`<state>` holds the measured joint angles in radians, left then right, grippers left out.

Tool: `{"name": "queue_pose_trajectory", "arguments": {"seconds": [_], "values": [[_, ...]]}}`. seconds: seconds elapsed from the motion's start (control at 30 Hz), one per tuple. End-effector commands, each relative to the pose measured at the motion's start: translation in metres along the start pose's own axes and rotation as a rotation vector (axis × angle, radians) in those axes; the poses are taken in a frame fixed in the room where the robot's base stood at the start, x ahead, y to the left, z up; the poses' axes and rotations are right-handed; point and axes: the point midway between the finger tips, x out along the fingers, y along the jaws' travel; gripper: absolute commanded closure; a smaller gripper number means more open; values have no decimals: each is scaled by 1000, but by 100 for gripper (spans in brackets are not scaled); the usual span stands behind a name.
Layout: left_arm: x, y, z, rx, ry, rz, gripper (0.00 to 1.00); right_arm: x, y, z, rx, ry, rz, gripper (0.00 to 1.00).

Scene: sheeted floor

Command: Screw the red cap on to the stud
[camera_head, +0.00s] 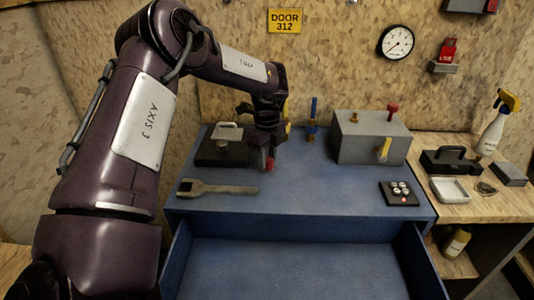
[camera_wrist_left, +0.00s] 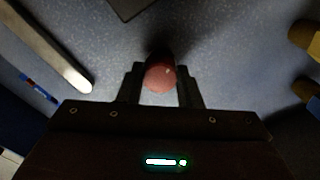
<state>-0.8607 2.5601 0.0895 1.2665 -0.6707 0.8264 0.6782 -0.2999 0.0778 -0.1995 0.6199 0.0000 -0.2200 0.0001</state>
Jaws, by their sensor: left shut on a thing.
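The red cap (camera_head: 270,167) is a small round red piece low over the blue bench top. My left gripper (camera_head: 266,156) points down and is shut on it. In the left wrist view the cap (camera_wrist_left: 160,77) sits between the two fingertips (camera_wrist_left: 161,90), with a dark shadow beyond it. I see no bare stud that I can name for certain. A blue upright post with a brass-coloured base (camera_head: 312,122) stands behind and to the right of the gripper, apart from the cap. My right gripper is out of view.
A grey box with a red knob and yellow lever (camera_head: 370,138) stands at right, behind a dark button pad (camera_head: 399,193). An open drawer (camera_head: 300,265) lies in front.

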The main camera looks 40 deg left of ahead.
Motion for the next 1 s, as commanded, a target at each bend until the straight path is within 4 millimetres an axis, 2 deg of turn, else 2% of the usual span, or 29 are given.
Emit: {"name": "queue_pose_trajectory", "arguments": {"seconds": [0.17, 0.2, 0.37, 0.57, 0.63, 0.87, 1.0], "values": [[-1, -1, -1, 1, 1, -4, 92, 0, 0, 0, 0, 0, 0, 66], [-1, -1, -1, 0, 1, -4, 64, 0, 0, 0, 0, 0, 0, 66], [-1, -1, 0, -1, 0, -3, 43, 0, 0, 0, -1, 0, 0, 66], [0, 0, 0, -3, 0, -2, 43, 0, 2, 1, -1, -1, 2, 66], [0, 0, 0, -3, 0, -1, 50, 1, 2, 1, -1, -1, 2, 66], [0, 0, 0, -6, 0, -1, 50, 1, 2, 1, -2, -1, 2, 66], [8, -1, 0, -134, 0, -4, 50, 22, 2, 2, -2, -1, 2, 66]]}}
